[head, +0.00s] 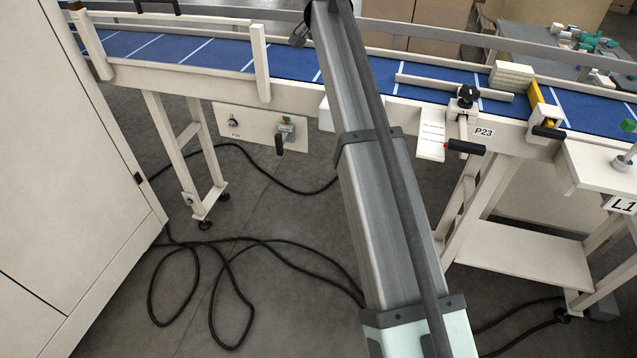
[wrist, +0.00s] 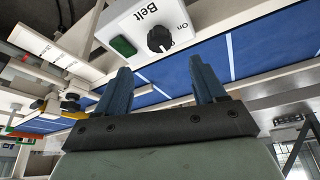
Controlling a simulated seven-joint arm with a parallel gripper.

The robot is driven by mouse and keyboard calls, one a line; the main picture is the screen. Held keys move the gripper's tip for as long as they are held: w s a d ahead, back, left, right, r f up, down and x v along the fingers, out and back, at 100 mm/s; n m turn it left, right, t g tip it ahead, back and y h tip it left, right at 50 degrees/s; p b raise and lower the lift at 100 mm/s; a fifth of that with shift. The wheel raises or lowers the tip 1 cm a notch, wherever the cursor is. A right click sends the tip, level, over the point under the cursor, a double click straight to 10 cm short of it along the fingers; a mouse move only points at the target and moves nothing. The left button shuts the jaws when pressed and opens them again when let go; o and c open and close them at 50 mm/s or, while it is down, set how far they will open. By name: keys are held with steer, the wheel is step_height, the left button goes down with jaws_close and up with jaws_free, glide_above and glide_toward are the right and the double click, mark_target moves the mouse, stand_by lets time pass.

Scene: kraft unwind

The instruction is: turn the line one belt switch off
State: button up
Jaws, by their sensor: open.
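The belt switch is a round black knob (wrist: 160,39) on a white box (wrist: 182,44) marked "Belt", seen at the top of the wrist view. An "On" mark is printed beside the knob; I cannot tell clearly which way the knob points. A green button (wrist: 123,46) sits beside it on the same box. My gripper (wrist: 160,67) is open and empty, with its two blue-grey fingers apart and the knob beyond the gap between them. In the head view, a white box edge (head: 326,114) shows behind my arm, perhaps the same box. My gripper is not visible there.
The blue conveyor belt (head: 214,51) runs across behind my arm. A panel with a handle (head: 262,127) hangs below it, left of my arm. A P23 station with a red-tipped lever (head: 464,146) is at right. Black cables (head: 228,243) lie on the floor.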

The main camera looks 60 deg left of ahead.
steer(key=a+v, duration=0.1)
steer(key=v, duration=0.3)
steer(key=s+a+f+n+g, duration=0.1)
steer(key=s+a+f+n, duration=0.2)
steer(key=f, duration=0.5)
steer(key=s+a+f+n+g+y, duration=0.1)
steer(key=s+f+n, duration=0.2)
steer(key=s+f, duration=0.4)
steer(key=s+a+f+n+g, duration=0.1)
steer(key=s+a+f+n, duration=0.15)
steer(key=f, duration=0.65)
steer(key=w+d+f, duration=0.4)
steer(key=f, duration=0.4)
steer(key=w+d+f+n+g, duration=0.1)
steer(key=w+d+f, duration=0.3)
steer(key=f, duration=0.5)
steer(key=shift+d+f+h, duration=0.25)
steer(key=shift+f+h, duration=0.05)
steer(key=shift+h, duration=0.1)
steer(key=shift+a, duration=0.15)
